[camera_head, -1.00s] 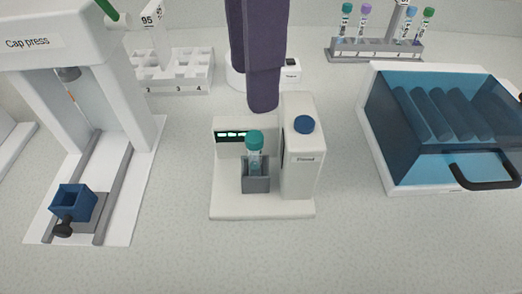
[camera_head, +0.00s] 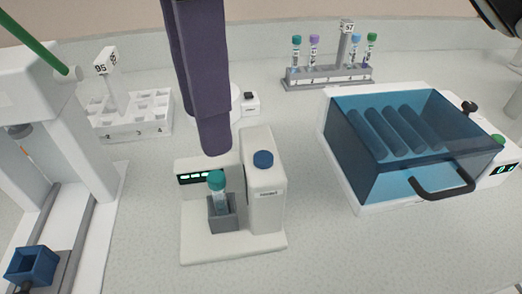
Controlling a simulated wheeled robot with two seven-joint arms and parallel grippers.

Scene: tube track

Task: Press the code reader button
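The code reader (camera_head: 265,205) is a white device on a white base, left of centre. Its blue round button (camera_head: 263,160) sits on top of the right-hand block and is uncovered. A teal-capped tube (camera_head: 217,182) stands upright in the reader's grey holder (camera_head: 223,215), in front of a small dark display with green marks (camera_head: 197,178). A black part of my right gripper (camera_head: 502,20) shows at the top right corner, far from the button. Its fingers cannot be made out clearly.
A blue-lidded box with a black handle (camera_head: 365,175) is at the right. A tube rack (camera_head: 330,77) is behind, a white rack (camera_head: 130,120) at left, and the cap press (camera_head: 70,240) far left. Counter in front is clear.

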